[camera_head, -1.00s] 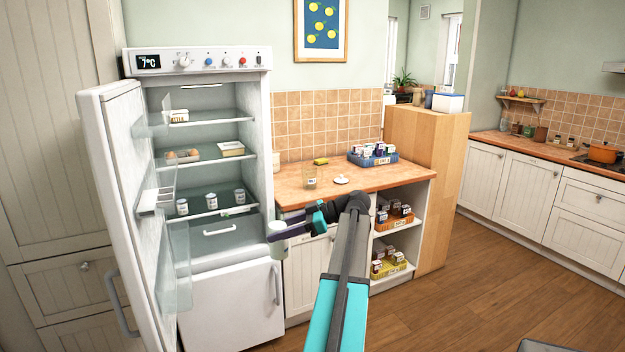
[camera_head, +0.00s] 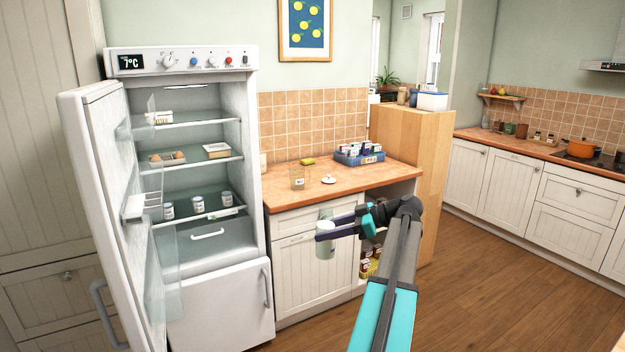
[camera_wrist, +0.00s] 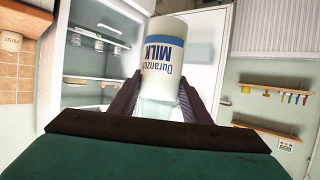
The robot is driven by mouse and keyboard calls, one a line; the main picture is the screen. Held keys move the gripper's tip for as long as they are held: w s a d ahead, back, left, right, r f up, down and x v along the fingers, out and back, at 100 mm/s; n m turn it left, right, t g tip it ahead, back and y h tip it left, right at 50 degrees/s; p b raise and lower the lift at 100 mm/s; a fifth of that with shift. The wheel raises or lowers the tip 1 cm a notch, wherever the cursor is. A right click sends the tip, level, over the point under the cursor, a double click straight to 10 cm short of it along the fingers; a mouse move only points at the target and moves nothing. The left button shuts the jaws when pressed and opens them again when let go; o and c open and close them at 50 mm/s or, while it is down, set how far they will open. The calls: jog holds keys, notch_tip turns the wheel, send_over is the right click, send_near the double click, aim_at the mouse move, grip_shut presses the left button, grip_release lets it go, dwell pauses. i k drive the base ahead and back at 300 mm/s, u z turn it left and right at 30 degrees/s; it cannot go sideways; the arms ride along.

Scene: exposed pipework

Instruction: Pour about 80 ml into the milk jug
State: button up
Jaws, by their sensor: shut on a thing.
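My gripper (camera_head: 345,227) is shut on a milk bottle (camera_head: 325,243), which it holds upright in front of the white counter cabinet, below the worktop level in the head view. In the wrist view the bottle (camera_wrist: 163,60) sits between both fingers, its blue-and-white MILK label upside down in that picture. A clear glass jug (camera_head: 297,178) with a small label stands upright on the wooden worktop, beyond and above the gripper in the picture. It looks empty. I take it for the milk jug. A white round lid-like disc (camera_head: 328,180) lies beside it.
The fridge (camera_head: 215,285) stands at left with its door (camera_head: 95,200) wide open. A blue crate (camera_head: 360,158) of small cartons and a yellow-green item (camera_head: 308,161) are at the back of the worktop (camera_head: 375,177). Wooden floor is clear at right.

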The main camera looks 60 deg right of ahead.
aim_at(296, 172)
jog(key=z, duration=0.9)
jog(key=i, duration=0.7)
jog(key=u, duration=1.7)
jog(key=k, duration=0.1)
jog(key=z, duration=2.65)
